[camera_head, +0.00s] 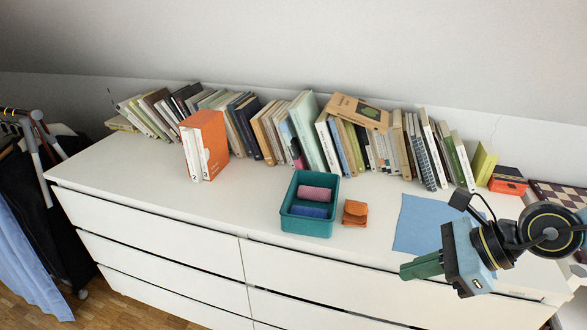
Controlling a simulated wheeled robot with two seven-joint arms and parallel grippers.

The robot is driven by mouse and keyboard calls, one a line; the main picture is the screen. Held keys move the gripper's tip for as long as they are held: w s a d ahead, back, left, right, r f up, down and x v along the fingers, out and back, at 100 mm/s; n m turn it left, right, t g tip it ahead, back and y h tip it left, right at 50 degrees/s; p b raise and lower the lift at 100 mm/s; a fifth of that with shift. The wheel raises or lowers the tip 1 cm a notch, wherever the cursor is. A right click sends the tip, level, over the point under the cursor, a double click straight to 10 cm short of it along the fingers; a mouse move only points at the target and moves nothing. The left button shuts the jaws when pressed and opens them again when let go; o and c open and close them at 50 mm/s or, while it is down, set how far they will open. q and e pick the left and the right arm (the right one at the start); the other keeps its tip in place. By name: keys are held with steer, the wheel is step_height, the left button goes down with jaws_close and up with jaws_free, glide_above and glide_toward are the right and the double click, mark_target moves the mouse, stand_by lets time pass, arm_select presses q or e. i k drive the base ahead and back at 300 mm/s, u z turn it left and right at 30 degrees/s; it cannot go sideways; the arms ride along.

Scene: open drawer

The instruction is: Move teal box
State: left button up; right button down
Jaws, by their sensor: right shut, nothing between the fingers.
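The teal box (306,227) is an open-topped container standing on the white dresser top (245,195), near its front edge. It holds a pink roll (314,193) and a blue roll (310,212). My right gripper (406,269) is shut and empty, with its green fingers pointing left. It shows to the right of and lower in the picture than the teal box, apart from it, over the dresser's front edge. My left gripper is not in view.
A flat blue mat (417,216) lies right of the box. A small brown item (355,209) sits beside the box. A long row of books (265,130) lines the back, with an orange-covered group (208,142) in front. The drawers (195,255) appear closed. Clothes hang at left.

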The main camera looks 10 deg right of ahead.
mark_target(316, 227)
steer(key=i, duration=1)
